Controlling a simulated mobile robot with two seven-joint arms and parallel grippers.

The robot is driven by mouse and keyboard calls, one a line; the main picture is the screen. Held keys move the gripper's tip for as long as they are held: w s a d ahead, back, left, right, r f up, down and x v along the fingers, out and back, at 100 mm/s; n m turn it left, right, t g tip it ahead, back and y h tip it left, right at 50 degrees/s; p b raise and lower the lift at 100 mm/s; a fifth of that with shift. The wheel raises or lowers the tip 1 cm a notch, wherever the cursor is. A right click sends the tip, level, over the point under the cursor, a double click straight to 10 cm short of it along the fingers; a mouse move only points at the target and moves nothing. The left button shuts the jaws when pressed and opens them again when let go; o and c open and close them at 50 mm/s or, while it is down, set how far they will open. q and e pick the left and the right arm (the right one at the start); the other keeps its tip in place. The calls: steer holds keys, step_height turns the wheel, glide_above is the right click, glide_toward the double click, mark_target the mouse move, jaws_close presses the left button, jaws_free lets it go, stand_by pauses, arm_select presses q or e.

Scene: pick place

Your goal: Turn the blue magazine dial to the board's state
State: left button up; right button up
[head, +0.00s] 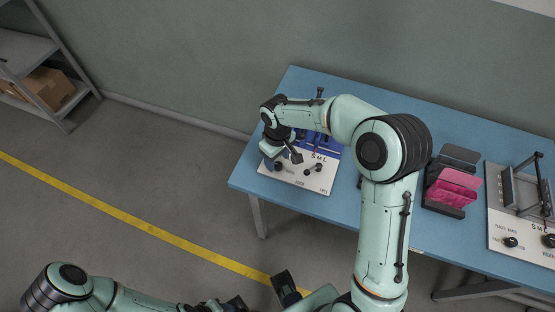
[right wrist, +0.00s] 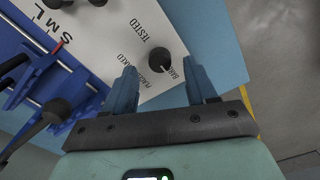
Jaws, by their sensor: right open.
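The blue magazine (head: 325,145) stands on a white panel (head: 318,182) at the table's left end, partly hidden by my right arm. In the right wrist view its blue body (right wrist: 50,75) is at the left. A round black dial (right wrist: 160,60) sits on the panel among printed labels, with TESTED and BARE legible. My right gripper (right wrist: 163,88) is open, its blue-grey fingertips either side of the dial in this view; contact cannot be told. The dial's pointer direction is unclear. My left arm shows at the bottom left of the head view, its gripper not identifiable.
Further black knobs (head: 314,168) are on the same panel. A dark rack with pink pieces (head: 452,187) stands mid-right on the blue table (head: 285,95). A second white panel (head: 520,232) with a grey frame and knobs is at the right. A shelf (head: 25,60) stands far left.

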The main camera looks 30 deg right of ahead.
mark_target(278, 164)
step_height(278, 164, up, 11)
steer(key=p, duration=0.1)
steer(key=shift+r, duration=0.2)
stand_by(0.5)
